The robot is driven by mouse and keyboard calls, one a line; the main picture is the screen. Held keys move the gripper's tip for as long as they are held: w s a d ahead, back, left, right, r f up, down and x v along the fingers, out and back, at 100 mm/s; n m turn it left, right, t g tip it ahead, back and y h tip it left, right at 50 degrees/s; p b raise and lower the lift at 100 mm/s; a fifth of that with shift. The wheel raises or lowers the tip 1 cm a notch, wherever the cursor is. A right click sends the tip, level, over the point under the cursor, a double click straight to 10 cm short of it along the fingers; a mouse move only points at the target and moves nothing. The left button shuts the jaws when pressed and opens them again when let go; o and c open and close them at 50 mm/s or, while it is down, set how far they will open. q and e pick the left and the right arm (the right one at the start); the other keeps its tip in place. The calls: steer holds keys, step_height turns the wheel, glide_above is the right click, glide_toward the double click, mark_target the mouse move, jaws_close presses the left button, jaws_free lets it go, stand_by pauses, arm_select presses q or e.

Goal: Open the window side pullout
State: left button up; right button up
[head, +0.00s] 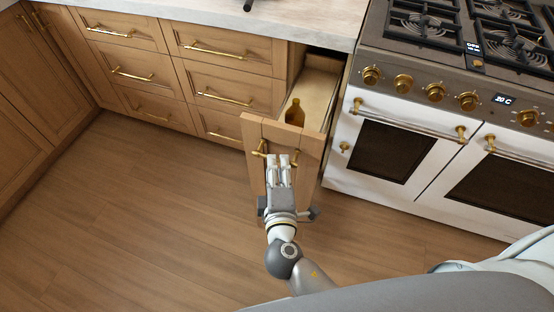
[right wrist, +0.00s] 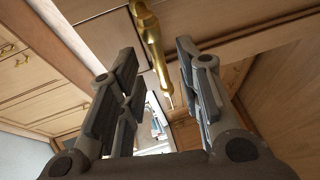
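The pullout (head: 309,137) is a narrow wooden unit between the drawer cabinet and the range. It stands well out from the cabinet, with its pale inside and a brown bottle (head: 295,112) showing. Its gold bar handle (head: 261,150) is on the front panel, partly hidden by my gripper. My right gripper (head: 279,161) is at the front, near the handle. In the right wrist view, the handle (right wrist: 152,45) runs between the two fingers (right wrist: 160,85), with a gap on each side, so the gripper is open. My left gripper is not in view.
A white range (head: 400,150) with gold knobs stands close to the pullout's right. Wooden drawers (head: 215,90) with gold handles line the left, under a pale countertop (head: 290,18). The wooden floor (head: 140,215) in front is clear at left.

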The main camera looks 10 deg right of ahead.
steer(key=v, duration=0.8)
steer(key=shift+s, duration=0.2)
steer(key=shift+r, duration=0.1)
steer(key=s+d+f+m+g+y+p, duration=0.1)
steer(key=s+f+g, duration=0.3)
steer(key=f, duration=1.1)
steer(key=s+d+f+g+y, duration=0.1)
steer(key=s+d+f+g, duration=0.2)
steer(key=f, duration=1.2)
steer(key=s+d+f+m+g, duration=0.4)
steer(key=s+f, duration=0.4)
steer(key=s, duration=0.3)
steer(key=s+d+f+m+g+y+p, duration=0.1)
steer(key=s+d+f+m+g, duration=0.2)
steer(key=s+d+f+m, duration=0.3)
steer(key=s+f+m, duration=0.1)
steer(key=s+f, duration=0.2)
steer(key=s, duration=0.2)
steer(key=shift+d+f+g+p, duration=0.2)
steer(key=shift+d+g+p, duration=0.1)
steer(key=shift+d+g, duration=0.1)
